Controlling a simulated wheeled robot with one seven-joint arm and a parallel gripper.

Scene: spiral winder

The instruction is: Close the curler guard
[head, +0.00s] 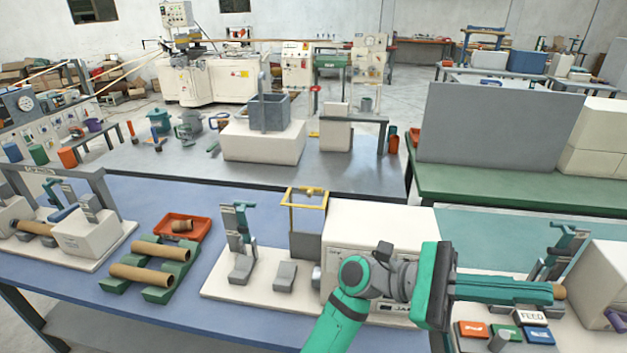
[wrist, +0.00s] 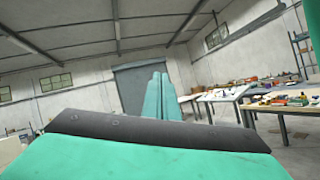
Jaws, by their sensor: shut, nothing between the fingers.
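A yellow-framed part that looks like the curler guard (head: 305,194) stands raised above the middle machine (head: 380,232), a cream box on a pale base plate. A grey panel (head: 307,228) shows within or behind its lower part. My gripper (head: 549,292) is to the right of this machine, its teal fingers pointing right, well apart from the yellow frame. The fingers also show in the wrist view (wrist: 157,95), pressed together and empty.
A panel of coloured buttons (head: 505,331) and a cream machine (head: 604,282) lie close to my fingers, with a brown tube end near their tips. Tubes on green cradles (head: 150,270) and a red tray (head: 181,227) stand left.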

